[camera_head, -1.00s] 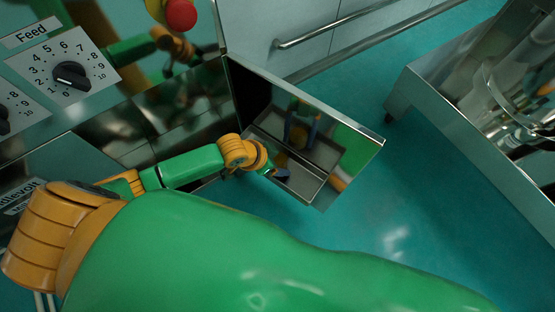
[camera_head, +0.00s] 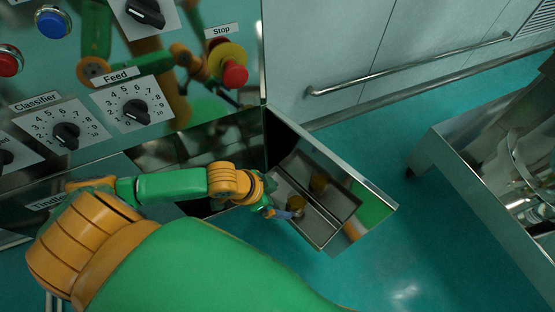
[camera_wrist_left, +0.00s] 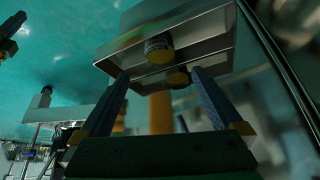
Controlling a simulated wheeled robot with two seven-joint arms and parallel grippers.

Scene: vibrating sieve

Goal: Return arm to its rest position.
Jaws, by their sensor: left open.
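My left arm comes in from the left in the head view, with a large green link across the bottom. Its gripper (camera_head: 288,213) is open, at the left side of the metal discharge tray (camera_head: 372,190). In the left wrist view the two fingers (camera_wrist_left: 158,74) stand wide apart with nothing gripped. My right gripper cannot be made out.
The machine panel with a Feed dial (camera_head: 136,110), a Classifier dial (camera_head: 66,135) and a red stop button (camera_head: 235,74) stands behind the arm. A wall rail (camera_head: 400,68) runs behind. A metal frame (camera_head: 470,180) stands at right. Teal floor (camera_head: 385,130) lies between.

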